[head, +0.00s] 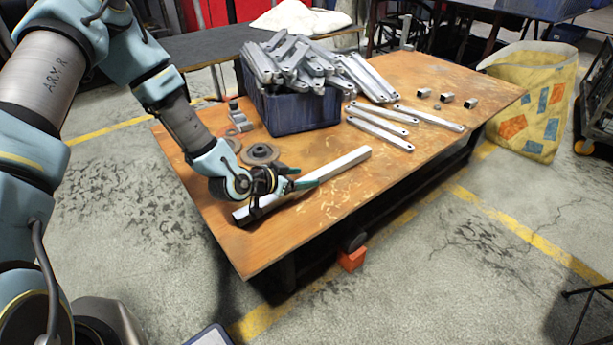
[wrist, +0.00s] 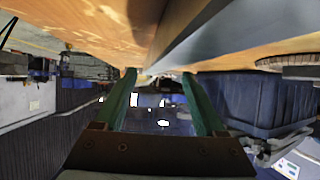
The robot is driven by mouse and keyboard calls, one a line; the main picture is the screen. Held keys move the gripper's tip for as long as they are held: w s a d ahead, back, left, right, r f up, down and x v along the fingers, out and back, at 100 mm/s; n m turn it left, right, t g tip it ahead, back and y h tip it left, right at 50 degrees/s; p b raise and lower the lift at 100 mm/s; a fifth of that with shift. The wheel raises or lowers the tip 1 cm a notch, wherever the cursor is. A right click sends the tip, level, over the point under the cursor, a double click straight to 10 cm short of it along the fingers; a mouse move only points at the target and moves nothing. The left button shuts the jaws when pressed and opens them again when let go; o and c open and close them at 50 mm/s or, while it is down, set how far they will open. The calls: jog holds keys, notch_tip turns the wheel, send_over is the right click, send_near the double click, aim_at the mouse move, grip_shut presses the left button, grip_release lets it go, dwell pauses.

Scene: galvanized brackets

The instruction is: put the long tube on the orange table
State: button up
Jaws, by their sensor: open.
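The long tube (head: 338,166) is a pale grey square bar that lies along the near left part of the orange table (head: 330,215). In the wrist view the tube (wrist: 205,38) runs close along the top, with the orange tabletop on both sides of it. My gripper (head: 297,180) is low over the tube's middle and hides part of it. Its two green fingers (wrist: 160,80) are spread apart in the wrist view, with nothing shut between them. I cannot tell whether a finger touches the tube.
A dark blue crate (head: 298,112) heaped with galvanized brackets (head: 290,62) stands behind the tube. Round discs (head: 261,153) lie close to my gripper. Loose flat bars (head: 380,126) and small blocks (head: 447,97) lie farther right. The table's front right area is clear.

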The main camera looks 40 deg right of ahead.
aim_at(277, 199)
jog(key=v, duration=1)
jog(key=shift+p, duration=0.35)
jog(key=w+a+r+n+t+y, duration=0.1)
jog(key=w+a+r+n+y, duration=0.2)
jog(key=a, duration=0.4)
jog(key=w+a+n+t+y, duration=0.1)
jog(key=w+a+y, duration=0.1)
jog(key=w+a, duration=0.4)
jog(key=w+a+r+n+t+y, duration=0.1)
jog(key=w+a+r+n+y, duration=0.2)
jog(key=a, duration=0.5)
jog(key=s+a+r+n+g+y, duration=0.1)
jog(key=s+a+r+n+y, duration=0.1)
jog(key=a, duration=0.6)
jog(key=s+a+r+n+g+y, duration=0.1)
jog(key=s+a+r+n+y, duration=0.1)
jog(key=s+a+r+n, duration=0.2)
jog(key=a+r+n, duration=0.3)
jog(key=a+r, duration=0.1)
jog(key=a, duration=0.1)
jog(key=shift+a, duration=0.25)
notch_tip(277, 199, up, 23)
jog(key=p, duration=2.3)
